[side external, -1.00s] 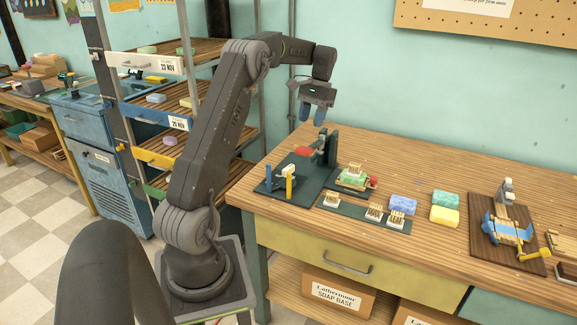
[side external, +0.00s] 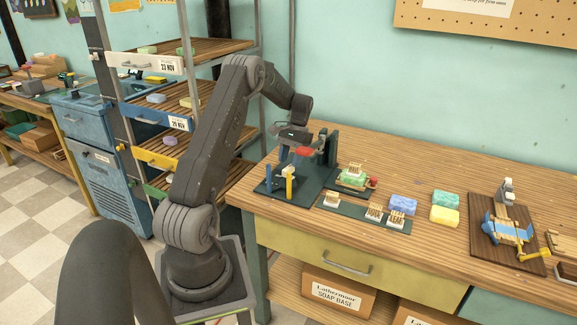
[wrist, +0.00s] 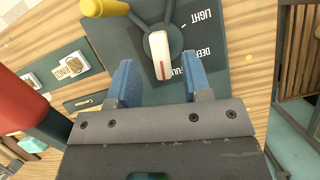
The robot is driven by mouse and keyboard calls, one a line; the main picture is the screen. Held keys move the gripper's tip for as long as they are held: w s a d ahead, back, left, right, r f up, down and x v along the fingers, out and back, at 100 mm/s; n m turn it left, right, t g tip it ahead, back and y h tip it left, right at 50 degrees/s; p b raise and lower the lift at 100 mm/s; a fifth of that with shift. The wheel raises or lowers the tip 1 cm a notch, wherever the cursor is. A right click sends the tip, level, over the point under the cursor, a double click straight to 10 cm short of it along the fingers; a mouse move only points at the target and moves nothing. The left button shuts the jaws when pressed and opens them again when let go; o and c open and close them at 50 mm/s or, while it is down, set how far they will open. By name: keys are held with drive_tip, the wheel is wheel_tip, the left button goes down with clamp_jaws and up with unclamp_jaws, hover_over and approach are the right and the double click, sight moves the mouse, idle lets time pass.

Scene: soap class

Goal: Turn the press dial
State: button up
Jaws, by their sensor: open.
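The press (side external: 331,150) stands on a dark green base at the left end of the bench, with a red part beside its column. In the wrist view its dial (wrist: 159,55) has a white knob with a red line, on a dark plate (wrist: 120,45) lettered LIGHT, DEEP and a partly hidden word ending in ULL. The red line lies nearly along the picture's vertical. My gripper (wrist: 158,80) is open, its blue fingers on either side of the knob's lower end, with gaps showing. It also appears low over the press base in the side view (side external: 291,156).
A large red part (wrist: 22,100) is left of my fingers. Right of the press lie stamps on a green strip (side external: 345,208), a green soap piece (side external: 352,180) and coloured bars (side external: 445,206). A shelf rack (side external: 165,118) stands behind my arm.

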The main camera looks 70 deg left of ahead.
drive_tip(key=shift+x, duration=1.25)
drive_tip(key=shift+c, duration=0.3)
clamp_jaws()
